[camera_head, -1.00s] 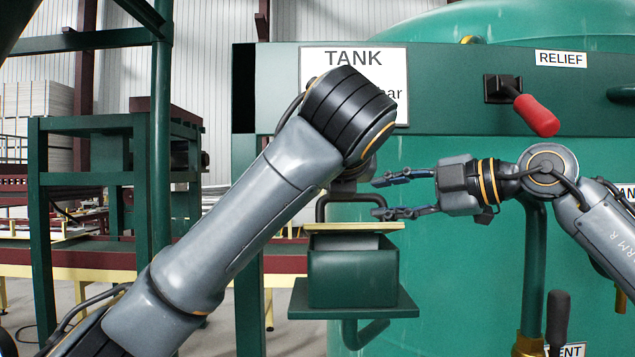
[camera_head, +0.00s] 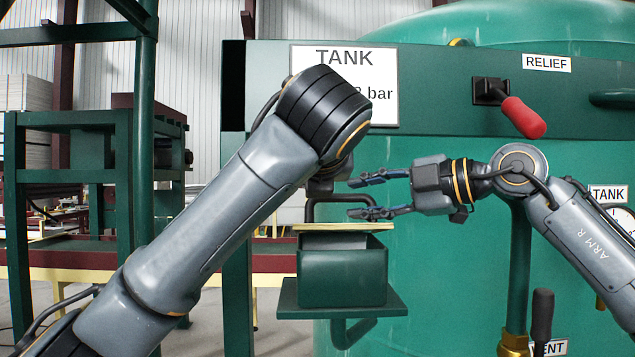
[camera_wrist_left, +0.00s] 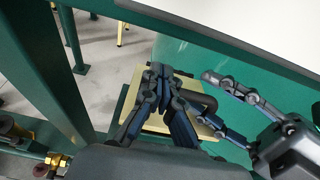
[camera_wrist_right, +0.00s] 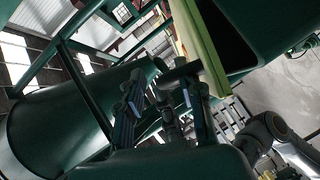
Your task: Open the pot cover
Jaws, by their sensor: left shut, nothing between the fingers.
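The pot is a green square box (camera_head: 342,278) on a bracket at the tank. Its cover is a thin pale-yellow lid (camera_head: 340,228) with a dark bent handle (camera_head: 345,197) on top. A gap between lid and front rim shows the box's inside, so the lid looks partly raised. My right gripper (camera_head: 363,197) is open, its fingers pointing left at the handle, one above the other; I cannot tell whether they touch it. My left gripper is hidden behind its arm in the head view; in the left wrist view it (camera_wrist_left: 158,75) is shut and empty over the lid (camera_wrist_left: 150,118).
The green tank (camera_head: 450,270) stands behind. A red-gripped relief lever (camera_head: 522,116) is on the beam above my right arm, and a dark-gripped vent lever (camera_head: 542,315) is below it. A green frame (camera_head: 120,190) stands at the left.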

